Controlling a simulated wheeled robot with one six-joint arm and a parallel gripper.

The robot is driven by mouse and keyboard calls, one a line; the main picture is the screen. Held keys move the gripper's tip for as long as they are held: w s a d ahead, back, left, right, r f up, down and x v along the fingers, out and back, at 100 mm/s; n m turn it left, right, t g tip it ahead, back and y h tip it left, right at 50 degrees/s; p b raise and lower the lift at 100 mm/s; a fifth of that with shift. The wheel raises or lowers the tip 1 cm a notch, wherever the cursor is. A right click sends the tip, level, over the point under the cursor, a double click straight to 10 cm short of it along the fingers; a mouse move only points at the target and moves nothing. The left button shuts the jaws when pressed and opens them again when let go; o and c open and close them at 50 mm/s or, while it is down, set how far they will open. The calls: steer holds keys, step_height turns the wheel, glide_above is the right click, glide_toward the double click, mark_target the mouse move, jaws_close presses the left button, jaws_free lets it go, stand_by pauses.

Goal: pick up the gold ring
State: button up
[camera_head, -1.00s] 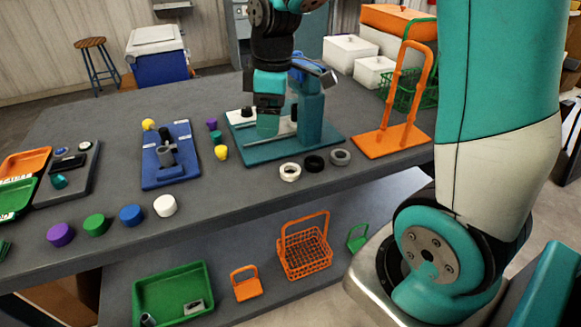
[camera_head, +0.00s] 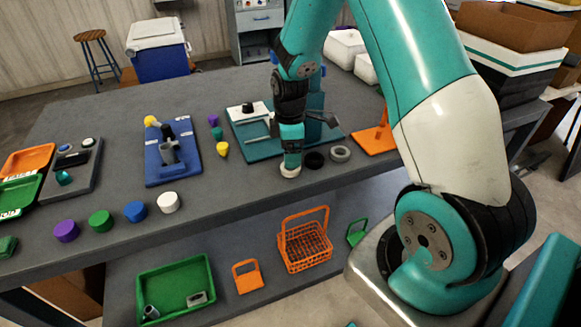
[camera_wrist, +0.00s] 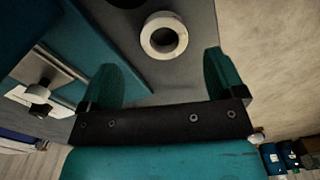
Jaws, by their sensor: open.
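No ring in view looks clearly gold. An off-white ring (camera_head: 289,173) lies at the front edge of the bench, and my gripper (camera_head: 291,160) is right above it, hiding part of it. A black ring (camera_head: 314,160) and a grey ring (camera_head: 340,154) lie to its right. In the wrist view, a pale cream ring (camera_wrist: 149,37) lies flat just beyond my open fingers (camera_wrist: 163,78), roughly centred between them. Nothing is held. The picture does not show whether my fingertips touch the bench.
A teal fixture base (camera_head: 258,151) stands just behind the rings, and an orange stand (camera_head: 375,140) is to the right. A blue fixture (camera_head: 185,170) and several coloured caps stand to the left. The bench front edge is close by the ring.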

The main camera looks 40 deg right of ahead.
steer(key=f, duration=0.1)
steer(key=f+p, duration=0.1)
steer(key=f, duration=0.3)
steer(key=shift+s+a, duration=0.1)
steer(key=shift+a, duration=0.2)
steer(key=c, duration=1.2)
steer(key=shift+o, duration=0.2)
